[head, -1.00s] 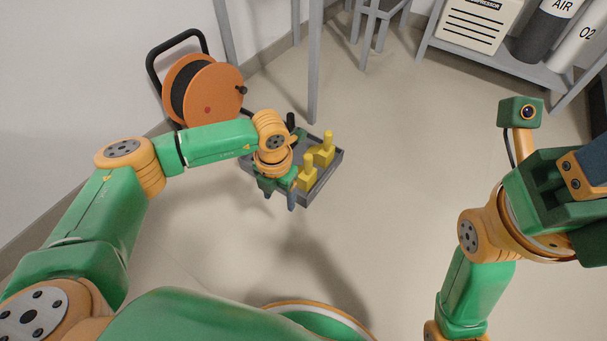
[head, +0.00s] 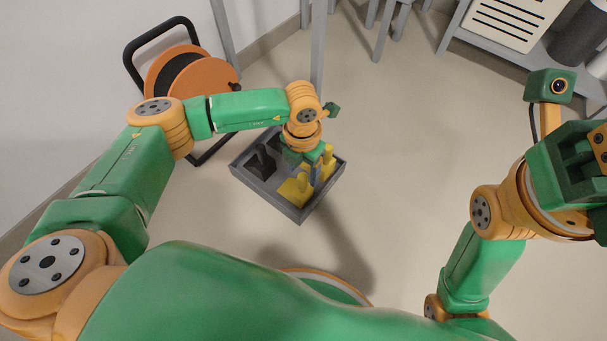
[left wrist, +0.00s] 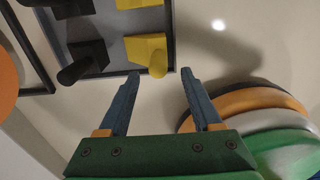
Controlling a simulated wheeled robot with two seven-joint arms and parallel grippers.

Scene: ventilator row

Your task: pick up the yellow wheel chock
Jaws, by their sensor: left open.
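A grey tray (head: 243,173) on the floor holds yellow wheel chocks and black ones, each with an upright handle. One yellow chock (head: 294,189) shows in the tray's front part; another (head: 328,160) is partly hidden behind my left gripper (head: 306,172). That gripper is open and empty, pointing down over the tray's right part. A second yellow chock (left wrist: 138,4) is cut off above. My right gripper (head: 590,155) is partly out of frame.
A black chock (head: 262,161) stands in the tray's left part. An orange cable reel (head: 200,82) on a black frame stands behind it at left. Grey legs (head: 318,50) rise behind the tray. A grey shelf with a cream box (head: 510,22) stands at upper right. The middle floor is clear.

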